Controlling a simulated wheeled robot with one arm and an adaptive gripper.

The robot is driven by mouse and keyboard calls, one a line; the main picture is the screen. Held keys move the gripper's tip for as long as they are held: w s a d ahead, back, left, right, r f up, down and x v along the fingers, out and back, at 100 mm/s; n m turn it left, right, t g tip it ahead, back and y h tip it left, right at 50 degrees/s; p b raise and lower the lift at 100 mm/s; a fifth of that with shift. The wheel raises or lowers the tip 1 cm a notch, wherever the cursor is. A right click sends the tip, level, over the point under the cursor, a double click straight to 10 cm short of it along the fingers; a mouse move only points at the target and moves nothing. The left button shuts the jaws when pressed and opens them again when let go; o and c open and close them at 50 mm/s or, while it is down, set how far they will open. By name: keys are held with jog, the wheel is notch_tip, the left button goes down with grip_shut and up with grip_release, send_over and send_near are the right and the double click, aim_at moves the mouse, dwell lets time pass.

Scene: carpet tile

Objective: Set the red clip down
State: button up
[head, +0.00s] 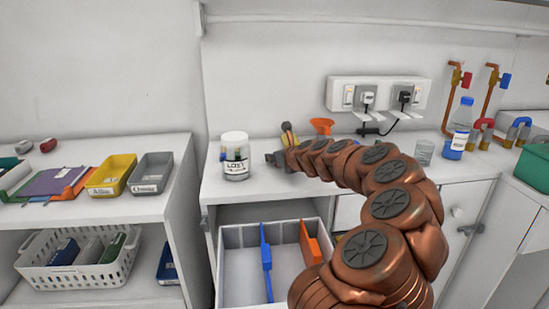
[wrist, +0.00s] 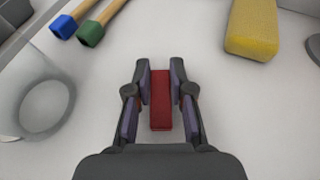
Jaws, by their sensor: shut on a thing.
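The red clip (wrist: 161,100) shows in the wrist view as a dark red bar lying lengthwise between the two dark fingers. My gripper (wrist: 160,68) is shut on it, with a finger along each side. Below it is a pale, plain surface; I cannot tell whether the clip touches it. In the head view my gripper (head: 274,159) is low over the white counter (head: 245,190), just right of the labelled jar (head: 235,156). The clip cannot be made out in that view.
In the wrist view, a clear round container (wrist: 42,108) is at left, blue- and green-ended sticks (wrist: 90,35) at upper left, and a yellow block (wrist: 252,30) at upper right. In the head view, an orange object (head: 322,126) stands behind my arm and an open drawer (head: 240,275) lies below.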

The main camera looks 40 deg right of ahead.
jog(key=shift+f, duration=0.1)
jog(key=o, duration=0.8)
jog(key=shift+c, duration=0.2)
